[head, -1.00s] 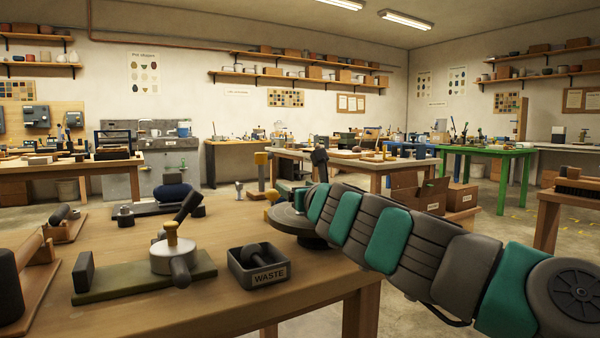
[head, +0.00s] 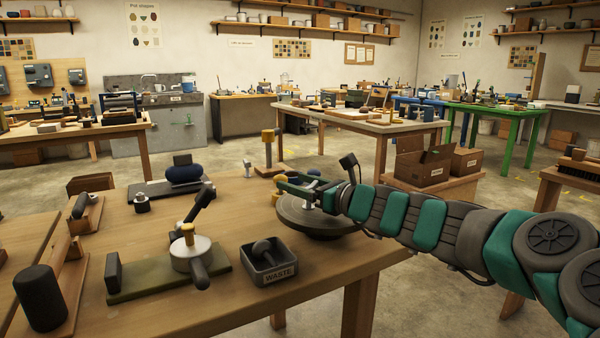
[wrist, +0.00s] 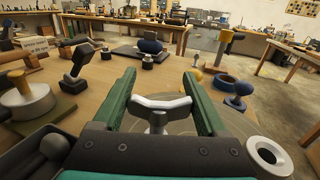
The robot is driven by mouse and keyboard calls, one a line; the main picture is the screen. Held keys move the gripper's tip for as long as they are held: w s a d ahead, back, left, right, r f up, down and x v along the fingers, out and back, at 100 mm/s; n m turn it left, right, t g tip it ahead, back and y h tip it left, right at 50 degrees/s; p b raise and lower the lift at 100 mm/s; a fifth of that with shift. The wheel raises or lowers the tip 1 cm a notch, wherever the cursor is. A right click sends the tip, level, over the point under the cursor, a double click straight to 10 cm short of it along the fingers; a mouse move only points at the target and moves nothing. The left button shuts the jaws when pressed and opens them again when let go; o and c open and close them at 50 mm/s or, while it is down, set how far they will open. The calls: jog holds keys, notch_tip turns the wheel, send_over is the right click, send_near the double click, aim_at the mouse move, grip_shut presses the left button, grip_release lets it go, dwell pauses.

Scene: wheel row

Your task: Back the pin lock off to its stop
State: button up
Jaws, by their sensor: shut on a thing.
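The pin lock appears to be the silver winged handle (wrist: 160,104) on a short stem, standing upright above the round grey wheel disc (head: 318,220) in the wrist view. My gripper (wrist: 160,74) has a green finger on each side of this handle, and the handle's two ends meet the fingers. In the head view my gripper (head: 284,187) reaches in from the right, level over the disc. The handle is small there and partly hidden by the fingers. The foot of its stem is hidden in the wrist view by my gripper's body.
A yellow-topped post (head: 268,150) stands behind the disc. The waste box (head: 272,264) and a green-based fixture with a black lever (head: 170,270) stand to the left. A blue cushion-like piece (head: 184,174) sits farther back. The table's right edge is close to the disc.

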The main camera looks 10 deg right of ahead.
aim_at(312, 186)
jog(key=n+g+y, duration=0.2)
jog(key=g, duration=0.1)
jog(key=n+g+y, duration=0.1)
jog(key=y, duration=0.1)
jog(key=shift+s+a+f+n, duration=0.15)
jog(key=shift+s+a+n, duration=0.15)
jog(key=shift+a+n, duration=0.1)
jog(key=shift+s+n+g+y, duration=0.2)
jog(key=shift+n+g+y, duration=0.55)
jog(key=shift+g, duration=0.55)
jog(key=shift+s+a+n+g, duration=0.15)
jog(key=shift+n+g, duration=0.1)
jog(key=shift+g, duration=0.05)
jog(key=o, duration=1.3)
jog(key=shift+v, duration=3.95)
